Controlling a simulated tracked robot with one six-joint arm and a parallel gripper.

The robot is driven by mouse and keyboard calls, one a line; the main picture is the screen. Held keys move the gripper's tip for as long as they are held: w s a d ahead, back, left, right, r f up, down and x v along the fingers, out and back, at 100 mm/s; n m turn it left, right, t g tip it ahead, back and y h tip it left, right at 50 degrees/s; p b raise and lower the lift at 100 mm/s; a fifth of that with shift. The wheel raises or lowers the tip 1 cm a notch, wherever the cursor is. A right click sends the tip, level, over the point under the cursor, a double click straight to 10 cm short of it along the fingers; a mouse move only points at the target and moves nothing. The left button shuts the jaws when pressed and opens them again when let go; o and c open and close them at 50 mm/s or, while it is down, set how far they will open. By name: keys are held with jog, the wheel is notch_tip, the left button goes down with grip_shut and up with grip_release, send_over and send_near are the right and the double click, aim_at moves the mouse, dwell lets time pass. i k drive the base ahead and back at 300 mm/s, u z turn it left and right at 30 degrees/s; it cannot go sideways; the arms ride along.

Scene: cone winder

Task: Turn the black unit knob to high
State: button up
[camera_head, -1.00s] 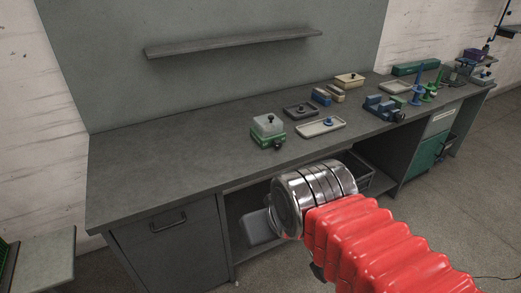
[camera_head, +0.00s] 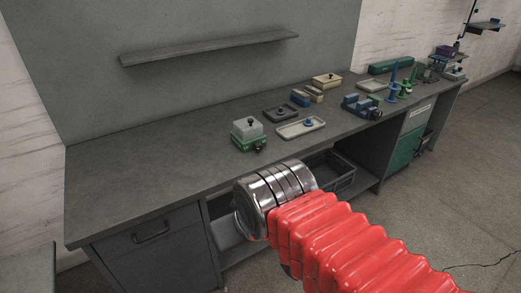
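A small green unit (camera_head: 243,142) with a pale grey block on top sits near the front edge of the bench. A black knob (camera_head: 260,146) shows at its front right corner; its setting is too small to read. I cannot tell if this is the black unit's knob. A dark shallow tray-like unit (camera_head: 281,114) with a small knob on top lies just behind it to the right. A dark unit at the far right end is too small to make out. My arm's metal end section is in front of the bench, below and apart from the green unit. No gripper fingers show.
The grey bench top (camera_head: 150,160) is clear on the left. A pale tray (camera_head: 318,124), a blue fixture (camera_head: 362,106) and blue and green spindles (camera_head: 393,90) stand to the right. A wall shelf (camera_head: 210,48) hangs above. A dark crate (camera_head: 330,177) is under the bench.

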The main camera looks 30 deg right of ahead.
aim_at(258, 147)
jog(key=z, duration=0.05)
jog(key=i, duration=0.95)
jog(key=u, duration=0.05)
